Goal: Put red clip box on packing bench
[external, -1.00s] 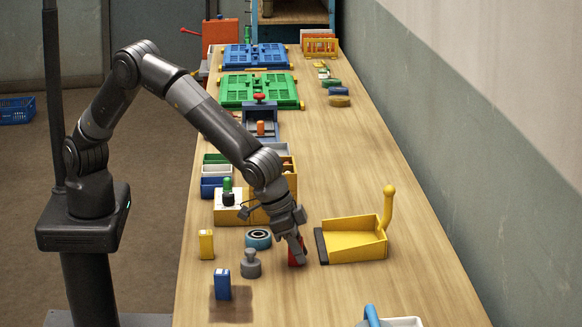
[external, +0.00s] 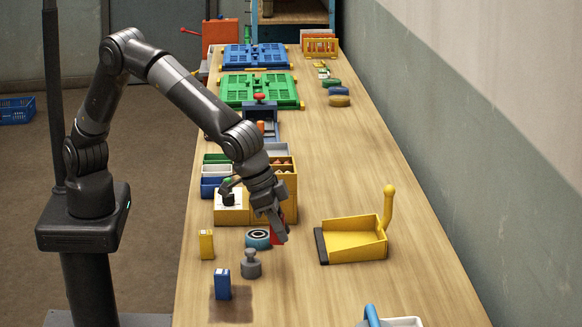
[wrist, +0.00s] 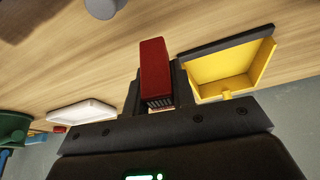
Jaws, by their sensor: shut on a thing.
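The red clip box (external: 275,229) is between the fingers of my gripper (external: 277,235), mostly hidden by them in the external view. In the wrist view the red clip box (wrist: 155,70) shows clearly as a dark red block with a row of small marks on its near end. My gripper is shut on it and appears to hold it above the wooden packing bench (external: 360,290), close to the blue tape roll (external: 257,238).
A yellow dustpan (external: 352,244) lies to the right of my gripper. A grey weight (external: 250,264), a blue box (external: 222,284) and a yellow box (external: 206,244) stand at the front left. Bins and a yellow block are behind.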

